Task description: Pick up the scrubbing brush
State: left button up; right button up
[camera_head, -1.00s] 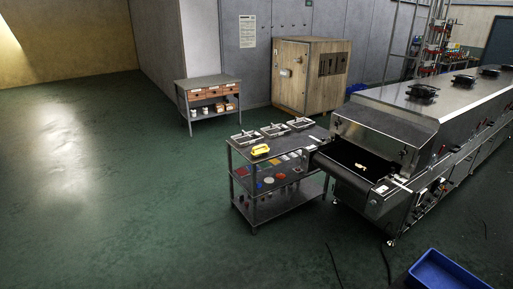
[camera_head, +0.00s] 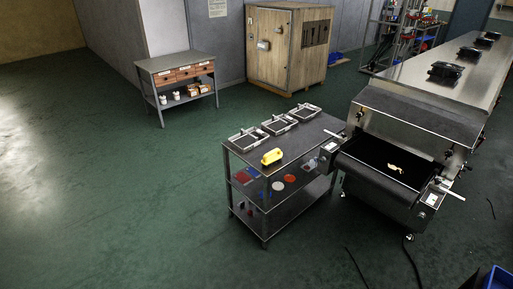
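A small yellow object (camera_head: 272,156) lies on the dark top of the metal shelf cart (camera_head: 300,156), near its front left edge. It may be the scrubbing brush, but it is too small to make out bristles. Neither of my grippers shows in the head view, and nothing of my arms is visible near the cart.
Several metal frames (camera_head: 278,124) line the cart top's back edge. Red, white and blue items lie on its lower shelves. The dryer's conveyor inlet (camera_head: 378,185) stands close on the right, with a blue bin (camera_head: 497,279) at bottom right. Green floor left of the cart is clear.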

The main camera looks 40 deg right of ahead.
aim_at(273, 156)
jog(key=i, duration=0.35)
jog(key=z, duration=2.3)
jog(key=i, duration=2.15)
jog(key=u, duration=0.5)
